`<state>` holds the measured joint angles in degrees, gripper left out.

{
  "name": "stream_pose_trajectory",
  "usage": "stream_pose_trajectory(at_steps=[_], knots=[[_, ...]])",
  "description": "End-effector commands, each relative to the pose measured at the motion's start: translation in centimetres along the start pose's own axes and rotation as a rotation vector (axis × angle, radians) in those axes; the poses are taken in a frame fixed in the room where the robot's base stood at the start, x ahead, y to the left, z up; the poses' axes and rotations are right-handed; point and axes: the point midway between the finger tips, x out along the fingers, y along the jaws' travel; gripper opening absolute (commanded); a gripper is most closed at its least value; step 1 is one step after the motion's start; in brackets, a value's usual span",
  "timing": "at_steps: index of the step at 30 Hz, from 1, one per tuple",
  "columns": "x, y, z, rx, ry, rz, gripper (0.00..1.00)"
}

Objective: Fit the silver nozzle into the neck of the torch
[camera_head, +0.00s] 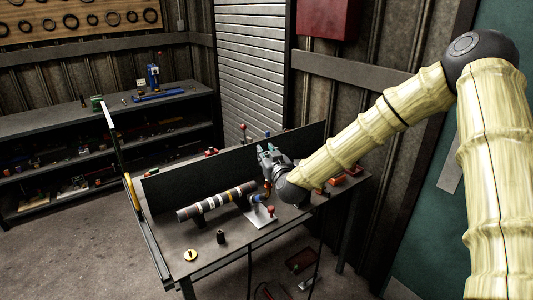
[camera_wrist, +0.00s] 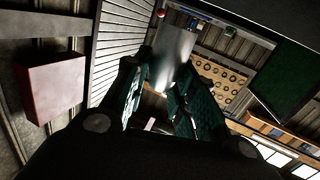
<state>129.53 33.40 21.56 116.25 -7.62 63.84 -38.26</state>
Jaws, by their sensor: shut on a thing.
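My gripper (camera_head: 267,152) is over the right half of the workbench, at the end of my arm. In the wrist view its two dark green fingers (camera_wrist: 160,82) are shut on the silver nozzle (camera_wrist: 173,48), a smooth bright cylinder that sticks out beyond the fingertips. The nozzle cannot be made out in the head view. No torch can be identified for sure. A small fixture (camera_head: 262,213) on a light plate, with blue and red parts, stands just below and in front of my gripper; whether it holds the torch neck is too small to tell.
A dark banded shaft (camera_head: 217,200) lies on supports on the workbench (camera_head: 178,237). A black cylinder (camera_head: 221,237) and a yellow disc (camera_head: 190,255) lie near the front edge. A dark upright panel (camera_head: 200,172) runs along the back. Red trays (camera_head: 350,172) are at the right end.

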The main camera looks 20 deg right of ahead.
Motion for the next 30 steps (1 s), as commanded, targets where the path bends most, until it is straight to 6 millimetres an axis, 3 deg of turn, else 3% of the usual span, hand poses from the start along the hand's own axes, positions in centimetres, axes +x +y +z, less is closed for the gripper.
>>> stream_pose_trajectory(at_steps=[9, 30], knots=[[0.1, 0.0, 2.1, 0.001, 0.0, 0.0, 0.02], [0.1, 0.0, 2.2, 0.0, 0.0, -0.001, 0.02]])
